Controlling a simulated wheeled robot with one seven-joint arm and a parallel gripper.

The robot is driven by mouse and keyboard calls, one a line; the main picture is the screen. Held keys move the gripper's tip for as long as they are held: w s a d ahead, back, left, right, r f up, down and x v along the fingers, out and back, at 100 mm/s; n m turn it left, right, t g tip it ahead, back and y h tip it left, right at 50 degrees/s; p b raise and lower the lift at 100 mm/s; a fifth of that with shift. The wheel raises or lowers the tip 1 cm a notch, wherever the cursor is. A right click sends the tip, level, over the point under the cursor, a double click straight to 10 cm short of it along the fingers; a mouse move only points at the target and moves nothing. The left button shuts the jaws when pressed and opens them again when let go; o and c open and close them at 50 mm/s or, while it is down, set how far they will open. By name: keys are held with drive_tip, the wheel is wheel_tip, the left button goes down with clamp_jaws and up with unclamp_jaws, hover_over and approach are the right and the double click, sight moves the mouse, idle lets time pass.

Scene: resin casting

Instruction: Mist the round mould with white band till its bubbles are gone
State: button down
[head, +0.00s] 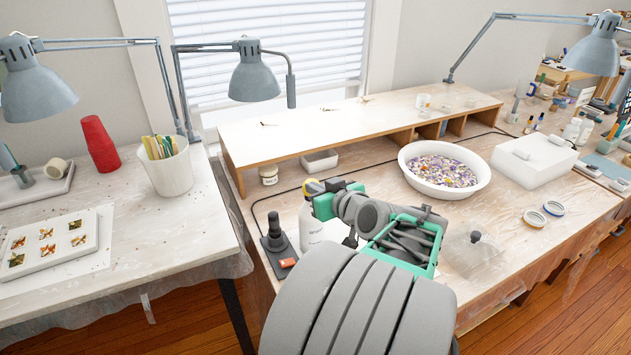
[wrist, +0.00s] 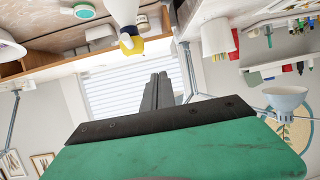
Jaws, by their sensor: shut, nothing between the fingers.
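My gripper shows in the wrist view (wrist: 157,88) with its dark fingers together and empty. In the head view its green end (head: 325,205) is above the table, close to a white bottle (head: 311,228) with a yellow top; I cannot tell whether they touch. The bottle also shows in the wrist view (wrist: 123,12), apart from the fingers. A round teal disc with a pale rim (wrist: 85,11) lies near the bottle in that view. In the head view, two small round pieces lie at right, one yellow-rimmed (head: 534,217), one blue-rimmed (head: 553,208). No white-banded mould or bubbles can be made out clearly.
A white basin of coloured bits (head: 444,195) and a white box (head: 533,160) stand at right. A raised shelf (head: 350,122) runs along the back. A dark stand (head: 276,236) is left of the bottle. A tub of sticks (head: 170,176) stands on the left table.

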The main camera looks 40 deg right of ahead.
drive_tip(key=shift+m+t+h, duration=0.4)
drive_tip(key=shift+t+h, duration=0.1)
drive_tip(key=shift+h, duration=0.1)
drive_tip(key=d, duration=0.1)
drive_tip(key=s+d+r, duration=0.1)
drive_tip(key=s+d, duration=0.1)
drive_tip(key=shift+s+d+r, duration=0.1)
drive_tip(key=shift+d+r, duration=0.25)
drive_tip(key=shift+r, duration=0.05)
drive_tip(key=p, duration=0.3)
hover_over(315, 180)
drive_tip(key=s+a, duration=0.2)
wheel_tip(315, 180, down, 2)
drive_tip(key=shift+s+a+f, duration=0.1)
drive_tip(key=shift+s, duration=0.05)
wheel_tip(315, 180, down, 4)
drive_tip(key=shift+r, duration=0.15)
drive_tip(key=shift+f, duration=0.3)
